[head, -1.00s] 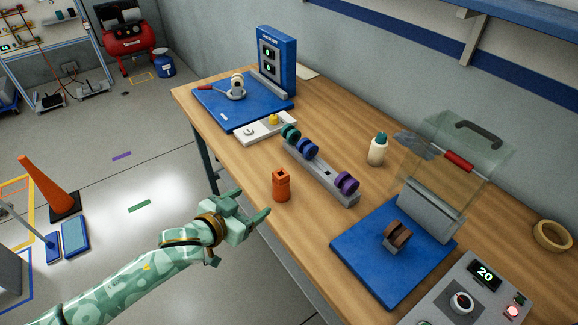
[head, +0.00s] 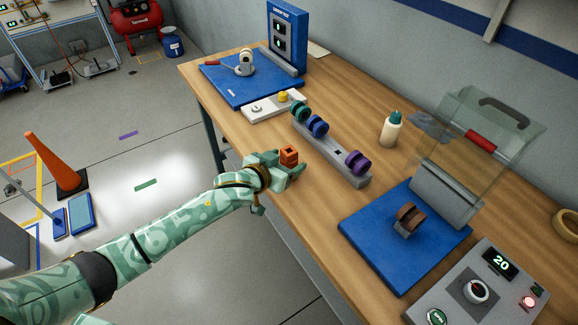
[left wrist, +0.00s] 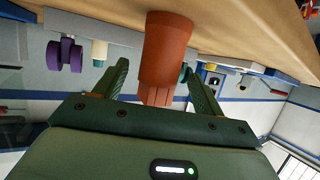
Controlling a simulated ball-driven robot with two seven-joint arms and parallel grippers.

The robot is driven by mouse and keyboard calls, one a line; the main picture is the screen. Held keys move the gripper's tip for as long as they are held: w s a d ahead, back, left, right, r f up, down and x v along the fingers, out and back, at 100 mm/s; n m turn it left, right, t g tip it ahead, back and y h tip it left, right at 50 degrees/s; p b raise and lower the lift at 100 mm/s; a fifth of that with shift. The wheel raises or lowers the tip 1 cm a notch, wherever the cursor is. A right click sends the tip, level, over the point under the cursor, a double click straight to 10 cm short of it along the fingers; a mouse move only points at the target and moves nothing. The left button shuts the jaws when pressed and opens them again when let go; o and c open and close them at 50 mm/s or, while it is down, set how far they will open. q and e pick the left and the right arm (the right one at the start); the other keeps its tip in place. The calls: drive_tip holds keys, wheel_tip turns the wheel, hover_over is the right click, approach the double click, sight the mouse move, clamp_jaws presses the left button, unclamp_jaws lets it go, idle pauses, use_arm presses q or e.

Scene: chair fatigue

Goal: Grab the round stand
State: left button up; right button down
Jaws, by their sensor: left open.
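The round stand, an orange cylinder with a square hole in its top (head: 289,154), stands upright near the table's front edge. My left gripper (head: 287,168) is open at the stand, with its fingers to either side and hiding its lower part in the head view. In the left wrist view the stand (left wrist: 165,50) shows between the two spread fingers. I cannot tell whether either finger touches it. My right gripper is not in view.
A grey rack (head: 332,155) with green, blue and purple wheels lies just behind the stand. A white bottle (head: 391,129) stands farther back. A blue plate (head: 385,250) with a brown wheel (head: 410,215) and a control box (head: 475,290) are to the right.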

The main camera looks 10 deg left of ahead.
sight(293, 158)
use_arm(q)
drive_tip(key=x, duration=0.1)
drive_tip(key=b+x, duration=0.1)
drive_tip(key=x, duration=0.1)
drive_tip(key=shift+d+f, duration=0.1)
drive_tip(key=shift+f, duration=0.25)
drive_tip(key=shift+w+d+f, duration=0.1)
drive_tip(key=shift+w+d, duration=0.05)
drive_tip(key=shift+w, duration=0.15)
drive_tip(key=shift+c, duration=0.7)
drive_tip(key=c, duration=1)
drive_tip(key=shift+c, duration=1.4)
drive_tip(key=shift+r, duration=0.25)
